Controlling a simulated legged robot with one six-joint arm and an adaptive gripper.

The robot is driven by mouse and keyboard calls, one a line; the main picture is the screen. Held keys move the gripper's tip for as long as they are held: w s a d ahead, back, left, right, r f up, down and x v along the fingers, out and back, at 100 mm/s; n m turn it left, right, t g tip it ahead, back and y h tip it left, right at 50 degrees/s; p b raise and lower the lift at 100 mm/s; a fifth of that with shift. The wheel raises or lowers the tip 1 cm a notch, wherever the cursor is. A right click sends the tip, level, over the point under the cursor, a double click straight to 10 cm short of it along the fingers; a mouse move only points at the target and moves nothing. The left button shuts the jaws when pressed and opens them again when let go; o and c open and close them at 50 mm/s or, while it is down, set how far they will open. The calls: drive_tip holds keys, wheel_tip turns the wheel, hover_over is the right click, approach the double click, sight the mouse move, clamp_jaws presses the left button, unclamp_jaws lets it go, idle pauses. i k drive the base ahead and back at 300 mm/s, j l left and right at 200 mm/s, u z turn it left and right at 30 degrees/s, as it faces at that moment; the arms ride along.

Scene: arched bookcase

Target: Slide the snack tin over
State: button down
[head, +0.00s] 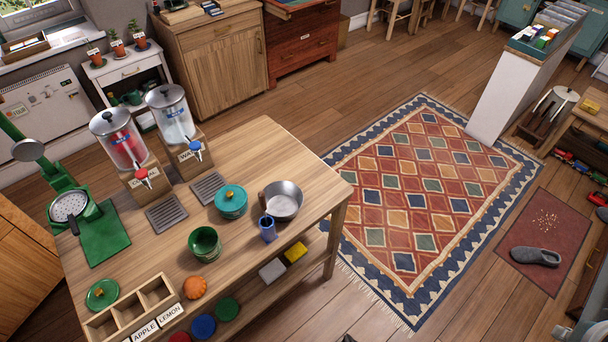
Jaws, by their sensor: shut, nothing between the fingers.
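No object is plainly marked as the snack tin. The likeliest is a round teal lidded tin (231,205) with a gold knob, upright on the wooden table (265,160). A dark green open pot (205,247) stands nearer the front, and a green lid with a gold knob (102,294) lies at the table's left front. My gripper cannot be made out in the head view. Only a grey part, cut off at the bottom right corner, may be mine, and nothing shows it touching the tins.
A steel pan (282,201) and a blue cup (267,229) stand close right of the teal tin. Two drink dispensers (124,140) (171,117) stand behind, with grey drip trays. A labelled wooden box (157,289) is in front. The patterned rug (420,190) is clear.

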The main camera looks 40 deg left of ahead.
sight(238, 214)
drive_tip(key=i+l, duration=0.1)
drive_tip(key=i, duration=0.25)
drive_tip(key=i+l+u, duration=0.15)
drive_tip(key=i, duration=0.15)
drive_tip(key=i+u, duration=0.2)
drive_tip(key=u, duration=0.25)
drive_tip(key=i+u, duration=0.2)
drive_tip(key=u, duration=0.25)
drive_tip(key=i+u, duration=0.15)
drive_tip(key=u, duration=0.3)
drive_tip(key=i+u, duration=0.15)
drive_tip(key=u, duration=0.25)
drive_tip(key=i+u, duration=0.15)
drive_tip(key=u, duration=0.25)
drive_tip(key=i+l+u, duration=0.1)
drive_tip(key=u, duration=0.3)
drive_tip(key=i+l+u, duration=0.15)
drive_tip(key=u, duration=0.25)
drive_tip(key=i+l+u, duration=0.25)
drive_tip(key=u, duration=0.15)
drive_tip(key=i, duration=0.05)
